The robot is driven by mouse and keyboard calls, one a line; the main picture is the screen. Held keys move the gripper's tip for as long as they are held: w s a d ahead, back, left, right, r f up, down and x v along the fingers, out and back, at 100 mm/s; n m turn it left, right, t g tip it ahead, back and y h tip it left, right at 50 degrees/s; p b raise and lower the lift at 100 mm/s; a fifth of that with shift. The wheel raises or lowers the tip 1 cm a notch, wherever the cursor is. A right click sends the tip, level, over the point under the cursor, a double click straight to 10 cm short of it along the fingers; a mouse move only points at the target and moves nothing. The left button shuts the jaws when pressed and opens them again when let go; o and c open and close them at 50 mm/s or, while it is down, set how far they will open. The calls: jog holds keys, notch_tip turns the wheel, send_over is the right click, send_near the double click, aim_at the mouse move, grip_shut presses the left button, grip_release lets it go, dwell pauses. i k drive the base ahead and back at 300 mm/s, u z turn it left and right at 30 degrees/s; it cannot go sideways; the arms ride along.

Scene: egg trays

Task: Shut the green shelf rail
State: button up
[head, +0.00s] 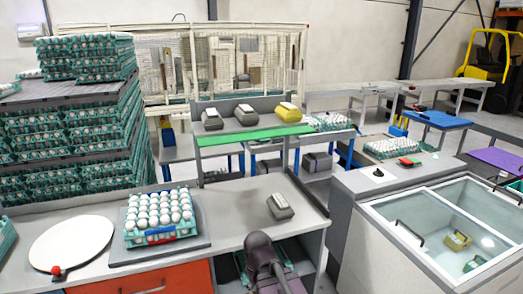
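The green shelf rail (255,136) is a long bright green strip along the front of the grey shelf (203,102) at the middle back. Its face shows as a broad, flat band in front of the cartons. Whether it touches the shelf along its whole length I cannot tell. A dark purplish-grey part of my arm rises at the bottom middle, well below and apart from the rail. My gripper's fingers are not visible.
The grey worktop (235,230) in front holds a tray of eggs (130,236), a white round board (72,240) and a grey carton (280,206). Stacked egg trays (60,128) stand left. A glass-topped chest (395,195) stands right. The worktop's middle is clear.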

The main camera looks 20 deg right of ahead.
aim_at(244, 137)
jog(key=k, duration=0.2)
jog(key=u, duration=0.2)
jog(key=i, duration=1.3)
jog(key=z, duration=0.2)
